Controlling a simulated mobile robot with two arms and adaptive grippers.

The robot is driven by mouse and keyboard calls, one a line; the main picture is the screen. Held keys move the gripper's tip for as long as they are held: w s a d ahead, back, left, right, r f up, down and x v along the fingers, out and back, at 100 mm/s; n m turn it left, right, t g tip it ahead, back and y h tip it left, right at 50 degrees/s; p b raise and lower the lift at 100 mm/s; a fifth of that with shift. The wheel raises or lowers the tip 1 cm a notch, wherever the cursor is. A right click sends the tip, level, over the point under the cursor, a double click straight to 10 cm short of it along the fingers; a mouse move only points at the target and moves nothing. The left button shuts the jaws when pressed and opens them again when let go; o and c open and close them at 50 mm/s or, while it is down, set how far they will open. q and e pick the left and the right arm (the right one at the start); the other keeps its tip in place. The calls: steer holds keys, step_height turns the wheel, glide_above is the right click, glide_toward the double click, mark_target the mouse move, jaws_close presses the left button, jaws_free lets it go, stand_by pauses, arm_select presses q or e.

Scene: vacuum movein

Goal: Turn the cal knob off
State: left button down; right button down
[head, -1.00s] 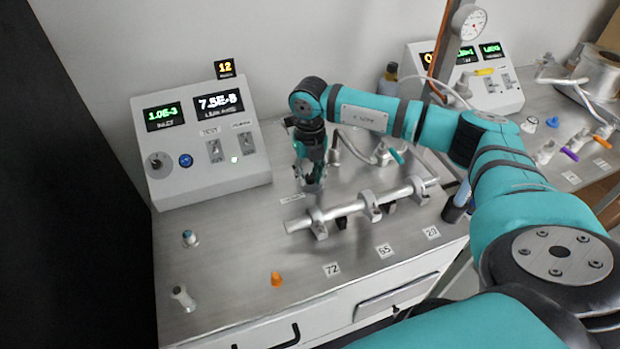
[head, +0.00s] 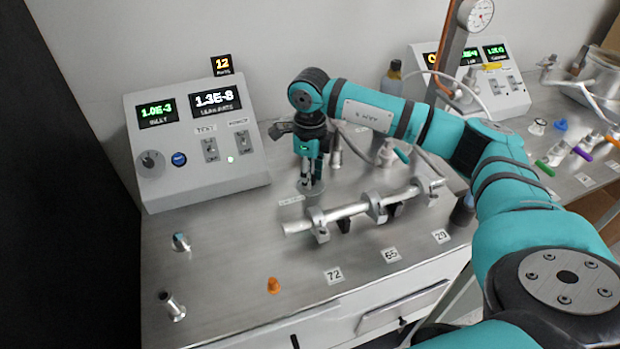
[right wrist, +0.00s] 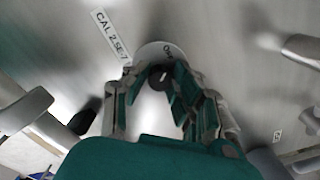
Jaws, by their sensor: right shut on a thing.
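The cal knob sits on a small round grey base (head: 312,192) on the bench, behind the metal tube. My right gripper (head: 312,182) points straight down over it, its fingers shut on the knob. In the right wrist view the dark knob (right wrist: 158,77) shows between the fingers, on a pale disc (right wrist: 165,50) with partly hidden lettering. The label "CAL 2.5E-7" (right wrist: 112,37) lies beside the disc. The knob's exact angle is hard to tell. My left gripper is not in view.
A clamped metal tube (head: 350,210) lies just in front of the gripper. The grey control box (head: 195,140) stands at left, its larger display (head: 217,99) reading about 1.3E-8.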

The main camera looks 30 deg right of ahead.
steer(key=shift+n, duration=0.6)
steer(key=shift+r, duration=0.1)
steer(key=c, duration=1.1)
jaws_free()
step_height(320, 180, up, 12)
steer(key=shift+f, duration=0.1)
